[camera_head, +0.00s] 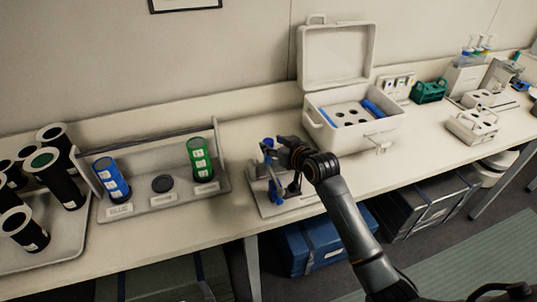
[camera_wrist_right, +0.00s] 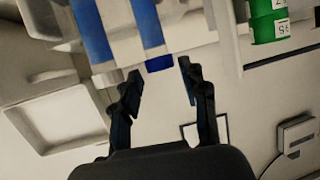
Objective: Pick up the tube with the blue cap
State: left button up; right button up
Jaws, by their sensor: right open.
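My right gripper (camera_head: 272,160) is over the small stand (camera_head: 262,198) in the middle of the bench in the head view. In the right wrist view its two fingers (camera_wrist_right: 161,80) are apart with nothing held between them. A dark blue cap (camera_wrist_right: 159,63) shows just beyond the gap between the fingertips; I cannot tell whether they touch it. In the head view a blue bit (camera_head: 269,143) shows beside the gripper, and the arm hides much of the stand. My left gripper is not in view.
To the left stands a grey holder (camera_head: 150,206) with a blue canister (camera_head: 112,180) and a green canister (camera_head: 200,160). Black cylinders (camera_head: 62,180) stand at the far left. An open white cooler box (camera_head: 318,128) is behind my right gripper. A green rack (camera_head: 430,91) is farther right.

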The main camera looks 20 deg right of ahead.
aim_at(270, 143)
jog(key=p+x, duration=0.1)
jog(key=x, duration=0.3)
jog(key=shift+a+f, duration=0.1)
jog(key=shift+f, duration=0.1)
jog(key=shift+s, duration=0.1)
grip_shut()
jog(key=shift+r, duration=0.1)
